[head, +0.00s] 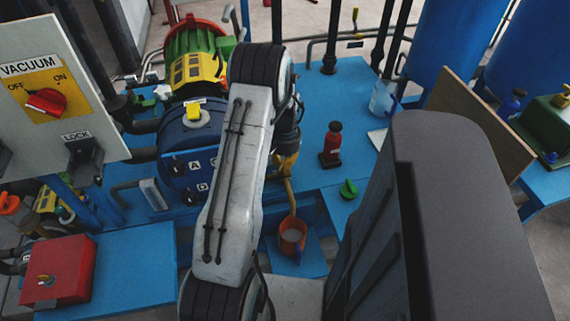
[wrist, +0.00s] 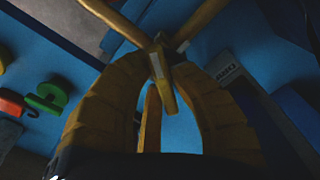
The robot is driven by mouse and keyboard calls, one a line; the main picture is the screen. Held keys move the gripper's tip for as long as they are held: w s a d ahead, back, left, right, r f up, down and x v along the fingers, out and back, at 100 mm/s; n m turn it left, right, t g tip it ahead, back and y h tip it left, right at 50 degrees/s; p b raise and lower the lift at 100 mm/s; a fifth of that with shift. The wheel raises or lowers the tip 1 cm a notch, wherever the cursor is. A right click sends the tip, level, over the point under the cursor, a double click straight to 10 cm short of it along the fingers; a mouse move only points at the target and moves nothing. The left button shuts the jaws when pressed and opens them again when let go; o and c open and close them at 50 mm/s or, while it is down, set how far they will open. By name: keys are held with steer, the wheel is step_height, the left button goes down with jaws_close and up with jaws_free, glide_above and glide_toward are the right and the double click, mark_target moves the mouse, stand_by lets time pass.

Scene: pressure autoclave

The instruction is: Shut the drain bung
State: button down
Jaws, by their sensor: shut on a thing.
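My gripper (head: 287,163), with yellow fingers, is at the right of the blue drum (head: 188,140). In the wrist view its fingers (wrist: 160,58) close in on a slim yellow part (wrist: 163,78), with thin yellow rods (wrist: 205,22) spreading beyond it. I take this part to be the drain bung's handle, but I cannot tell for certain. A thin yellow pipe or rod (head: 289,196) runs down below my gripper to an orange bucket (head: 292,235) with something pale inside. Where the bung meets the drain is hidden by my arm and fingers.
A red bottle-like object (head: 332,143) and a green handled piece (head: 348,188) are right of my gripper; the green piece also shows in the wrist view (wrist: 45,97). A clear jug (head: 382,98) stands farther back. A panel with a red vacuum knob (head: 46,102) is at left.

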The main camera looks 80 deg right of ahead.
steer(key=shift+s, duration=0.1)
stand_by(0.7)
steer(key=c, duration=1)
jaws_free()
step_height(320, 180, up, 12)
steer(key=shift+f, duration=0.1)
